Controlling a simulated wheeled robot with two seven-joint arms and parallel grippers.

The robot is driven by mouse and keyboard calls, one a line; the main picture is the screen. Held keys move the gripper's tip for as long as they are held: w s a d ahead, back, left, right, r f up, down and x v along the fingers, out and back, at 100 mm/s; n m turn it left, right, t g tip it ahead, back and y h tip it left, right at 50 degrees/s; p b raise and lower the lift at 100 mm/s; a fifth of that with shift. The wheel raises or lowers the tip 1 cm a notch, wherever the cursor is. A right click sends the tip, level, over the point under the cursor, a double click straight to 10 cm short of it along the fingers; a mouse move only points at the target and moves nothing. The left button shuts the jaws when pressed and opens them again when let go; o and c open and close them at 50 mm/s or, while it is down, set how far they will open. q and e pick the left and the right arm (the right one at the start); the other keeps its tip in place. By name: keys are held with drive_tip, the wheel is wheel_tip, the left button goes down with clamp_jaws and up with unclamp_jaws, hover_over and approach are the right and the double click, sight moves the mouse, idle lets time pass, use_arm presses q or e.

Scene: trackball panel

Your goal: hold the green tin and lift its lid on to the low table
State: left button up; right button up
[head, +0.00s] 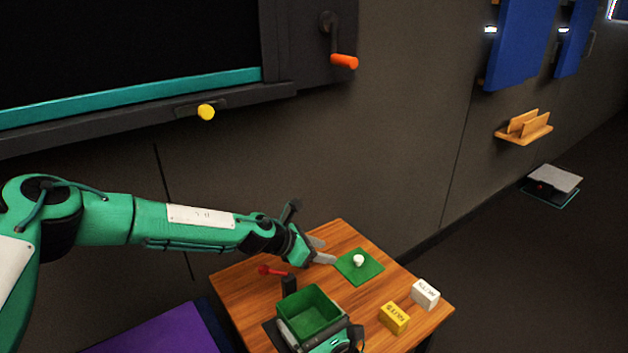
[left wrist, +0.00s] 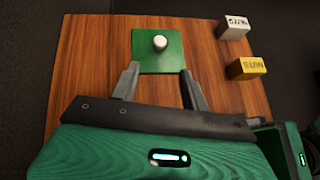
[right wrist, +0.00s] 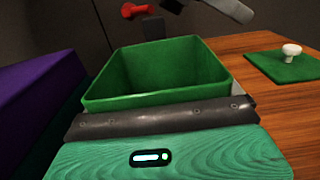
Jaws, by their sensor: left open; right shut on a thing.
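The green tin (head: 308,306) is open at the top and looks empty inside. My right gripper (right wrist: 160,108) is shut on the tin near the front of the low table (head: 240,285). The tin hides its fingertips. The green square lid (head: 352,272) with its white knob (head: 358,260) lies flat on the table behind and to the right of the tin. The lid also shows in the left wrist view (left wrist: 145,61). My left gripper (head: 326,251) is open and empty, its fingers pointing at the lid's near edge, with the knob beyond the fingertips.
A white block (head: 425,292) and a yellow block (head: 394,318) stand on the table's right side. A purple surface (head: 165,335) lies left of the table. A wall panel (head: 330,40) rises behind.

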use_arm(q)
drive_tip(key=s+a+r, duration=0.2)
drive_tip(key=a+r, duration=0.4)
drive_tip(key=r, duration=0.1)
drive_tip(key=shift+s+r, duration=0.15)
drive_tip(key=shift+s, duration=0.1)
idle(0.5)
use_arm(e)
drive_tip(key=o, duration=0.7)
drive_tip(key=v, duration=1.2)
